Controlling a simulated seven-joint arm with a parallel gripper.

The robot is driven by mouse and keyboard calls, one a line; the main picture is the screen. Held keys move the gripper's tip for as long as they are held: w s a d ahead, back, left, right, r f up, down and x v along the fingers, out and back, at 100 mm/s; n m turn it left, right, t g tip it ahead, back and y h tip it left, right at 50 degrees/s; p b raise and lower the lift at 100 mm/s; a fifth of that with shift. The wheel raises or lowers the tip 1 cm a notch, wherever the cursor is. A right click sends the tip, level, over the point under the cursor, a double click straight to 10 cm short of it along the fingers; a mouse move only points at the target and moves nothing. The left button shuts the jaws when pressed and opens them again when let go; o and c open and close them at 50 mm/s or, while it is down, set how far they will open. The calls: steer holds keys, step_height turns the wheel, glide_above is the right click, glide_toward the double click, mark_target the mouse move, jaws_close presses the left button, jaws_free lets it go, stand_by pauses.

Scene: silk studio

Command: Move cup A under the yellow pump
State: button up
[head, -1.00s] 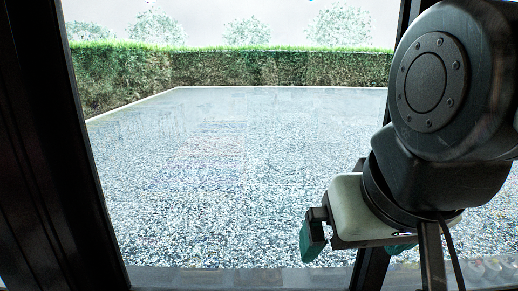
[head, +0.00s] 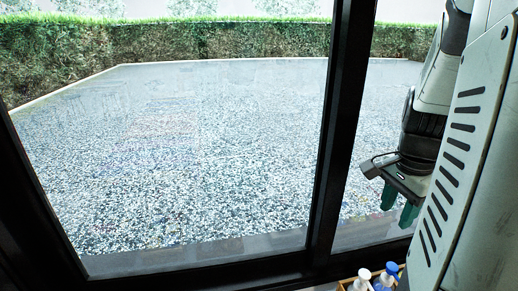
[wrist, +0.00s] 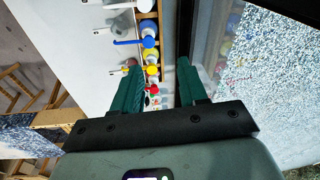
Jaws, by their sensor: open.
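My gripper (wrist: 158,62) is open, its two green fingers apart with nothing held between them. In the head view my gripper (head: 400,205) hangs at the right in front of the window. The yellow pump (wrist: 151,69) shows in the wrist view between the fingertips, in a row of pumps; its distance below them is hard to judge. No cup can be made out for sure in either view, so I cannot tell where cup A is. The yellow pump is not visible in the head view.
A blue pump (wrist: 148,42) and a red pump (wrist: 154,88) flank the yellow one. A blue pump (head: 390,270) and a white pump (head: 362,276) show at the head view's bottom edge. The window frame (head: 338,130) stands close to the row. A white tabletop (wrist: 75,55) lies left.

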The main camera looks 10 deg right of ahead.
steer(key=s+d+f+m, duration=0.5)
steer(key=d+f+m, duration=0.1)
steer(key=f, duration=0.1)
steer(key=s+d+f+m, duration=0.4)
steer(key=d+f+m, duration=0.2)
steer(key=d+f, duration=0.1)
steer(key=s+d+f+m+g, duration=0.1)
steer(key=s+d+f+m, duration=0.4)
steer(key=f, duration=0.3)
steer(key=shift+s+d+m+y, duration=0.35)
steer(key=shift+d+m+y, duration=0.05)
steer(key=shift+d+m, duration=0.3)
steer(key=shift+s+a+f, duration=0.1)
steer(key=shift+s+f, duration=0.05)
steer(key=shift+f, duration=3.2)
jaws_close()
steer(key=shift+r, duration=0.2)
